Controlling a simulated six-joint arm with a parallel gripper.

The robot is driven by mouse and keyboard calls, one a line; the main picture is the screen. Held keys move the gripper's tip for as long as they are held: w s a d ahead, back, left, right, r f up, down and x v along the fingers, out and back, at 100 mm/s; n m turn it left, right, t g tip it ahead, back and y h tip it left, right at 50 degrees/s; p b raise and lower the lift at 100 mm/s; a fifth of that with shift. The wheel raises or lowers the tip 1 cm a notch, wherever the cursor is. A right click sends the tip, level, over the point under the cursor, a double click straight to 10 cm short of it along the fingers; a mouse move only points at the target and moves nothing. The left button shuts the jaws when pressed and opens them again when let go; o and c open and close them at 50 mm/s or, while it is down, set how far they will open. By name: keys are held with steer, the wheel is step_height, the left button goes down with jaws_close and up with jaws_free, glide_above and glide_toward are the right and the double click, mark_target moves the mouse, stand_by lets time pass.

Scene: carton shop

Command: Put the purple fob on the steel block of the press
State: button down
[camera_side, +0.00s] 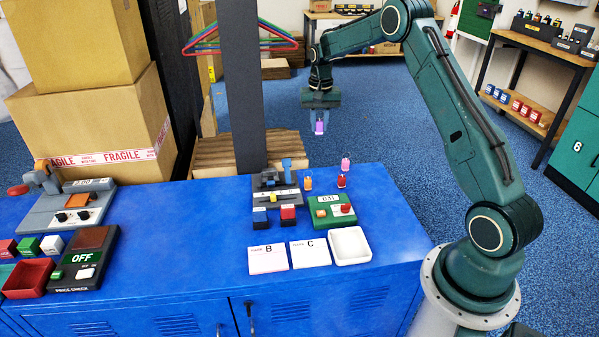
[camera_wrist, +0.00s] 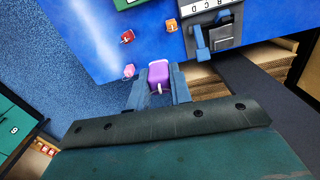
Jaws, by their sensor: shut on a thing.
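The purple fob (camera_side: 319,127) is between the fingers of my gripper (camera_side: 320,118), held in the air beyond the far edge of the blue cabinet top. The wrist view shows the fob (camera_wrist: 158,73) between the two fingers (camera_wrist: 157,88). A dark grey device with a blue lever (camera_side: 287,164) stands at the back of the cabinet; its lever also shows in the wrist view (camera_wrist: 202,52). I cannot tell which is the press, and no steel block is clearly visible.
A green box (camera_side: 331,212), white tray (camera_side: 350,246) and two lettered cards (camera_side: 268,259) lie in front. A dark post (camera_side: 241,85) rises behind the cabinet, left of my gripper.

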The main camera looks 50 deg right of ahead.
steer(key=w+a+r, duration=0.2)
steer(key=w+a, duration=0.6)
steer(key=w, duration=0.5)
steer(key=shift+w+n, duration=0.35)
steer(key=shift+n, duration=0.05)
steer(key=shift+f, duration=0.1)
glide_above(270, 169)
steer(key=s+a, duration=0.2)
step_height(270, 169, down, 16)
steer(key=shift+a+r, duration=0.1)
steer(key=shift+r, duration=0.1)
steer(key=shift+f, duration=2.15)
